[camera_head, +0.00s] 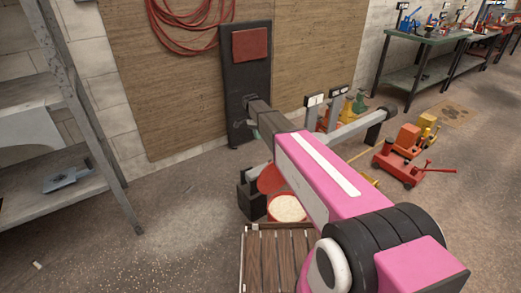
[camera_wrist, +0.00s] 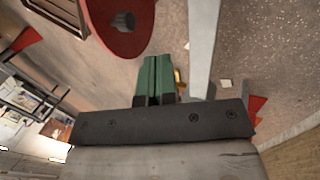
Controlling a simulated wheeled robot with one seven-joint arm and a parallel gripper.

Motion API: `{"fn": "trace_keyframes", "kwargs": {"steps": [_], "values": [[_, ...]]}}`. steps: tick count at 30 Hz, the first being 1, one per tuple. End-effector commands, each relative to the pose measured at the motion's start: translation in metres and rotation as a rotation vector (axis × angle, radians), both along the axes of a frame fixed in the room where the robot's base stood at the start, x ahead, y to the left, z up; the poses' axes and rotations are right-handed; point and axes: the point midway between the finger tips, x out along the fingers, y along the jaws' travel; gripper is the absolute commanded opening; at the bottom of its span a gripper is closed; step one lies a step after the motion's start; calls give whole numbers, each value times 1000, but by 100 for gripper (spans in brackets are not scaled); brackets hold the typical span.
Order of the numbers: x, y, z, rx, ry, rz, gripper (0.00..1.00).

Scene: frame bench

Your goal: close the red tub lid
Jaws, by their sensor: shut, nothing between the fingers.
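The red tub (camera_head: 287,220) stands on the floor at the far edge of a slatted wooden platform, filled with pale material. Its red lid (camera_head: 270,179) is raised and tilted at the tub's far left side, partly covered by my pink arm. My gripper (camera_wrist: 159,62) has green fingers that are shut and empty. The gripper cannot be made out clearly in the head view.
A pale grey bar (camera_wrist: 202,45) runs close beside the fingers on the right in the wrist view. A slatted wooden platform (camera_head: 277,262) lies before the tub. Metal shelving (camera_head: 70,110) stands at left, a red floor jack (camera_head: 400,170) at right. Open floor lies left.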

Motion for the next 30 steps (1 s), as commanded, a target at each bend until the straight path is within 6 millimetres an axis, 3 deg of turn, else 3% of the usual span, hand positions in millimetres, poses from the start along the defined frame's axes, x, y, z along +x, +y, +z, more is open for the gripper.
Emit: {"fn": "trace_keyframes", "kwargs": {"steps": [17,22,30], "values": [[-32,-21,-90,1,2,2,0],[-53,-35,-88,2,-1,2,0],[-64,-43,-88,1,0,3,0]]}}
